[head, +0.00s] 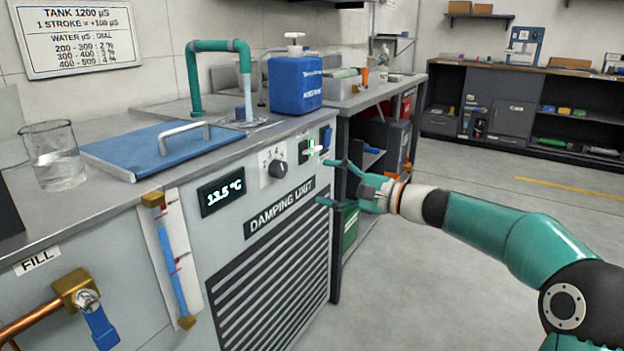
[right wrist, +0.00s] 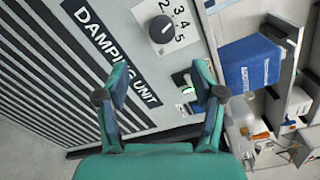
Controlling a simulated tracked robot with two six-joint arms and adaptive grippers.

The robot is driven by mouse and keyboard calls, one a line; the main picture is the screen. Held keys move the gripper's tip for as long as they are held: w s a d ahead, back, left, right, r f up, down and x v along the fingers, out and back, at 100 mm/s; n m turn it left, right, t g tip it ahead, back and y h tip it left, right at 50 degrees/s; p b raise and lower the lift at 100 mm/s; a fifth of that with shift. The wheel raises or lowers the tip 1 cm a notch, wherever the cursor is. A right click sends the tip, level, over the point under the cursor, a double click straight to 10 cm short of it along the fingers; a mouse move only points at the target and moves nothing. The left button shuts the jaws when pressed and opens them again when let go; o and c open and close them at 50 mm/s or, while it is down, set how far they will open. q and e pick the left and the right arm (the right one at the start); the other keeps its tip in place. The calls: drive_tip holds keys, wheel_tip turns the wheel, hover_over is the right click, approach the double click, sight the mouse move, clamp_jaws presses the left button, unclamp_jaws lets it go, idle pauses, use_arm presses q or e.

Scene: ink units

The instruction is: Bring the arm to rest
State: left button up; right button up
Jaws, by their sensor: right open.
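My right gripper (head: 335,183) is open and empty in front of the damping unit's front panel, near its right edge. In the right wrist view its two fingers (right wrist: 160,95) stand apart with the panel behind them. The damping unit (head: 250,185) has a dial knob (head: 278,169), a display (head: 221,191) reading 13.5 °C and a switch with a green light (head: 312,148). The dial knob also shows in the right wrist view (right wrist: 162,29), above the gripper. The gripper seems apart from the panel. My left gripper is not in view.
A blue jug (head: 295,85), a blue lid (head: 150,150) and a glass beaker (head: 56,165) stand on the unit's top. A copper pipe with a blue-handled valve (head: 98,325) sticks out at lower left. A shelved bench (head: 385,95) stands behind. The floor (head: 440,280) at right is clear.

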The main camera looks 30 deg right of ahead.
drive_tip(key=shift+s+d, duration=0.25)
drive_tip(key=shift+s, duration=0.15)
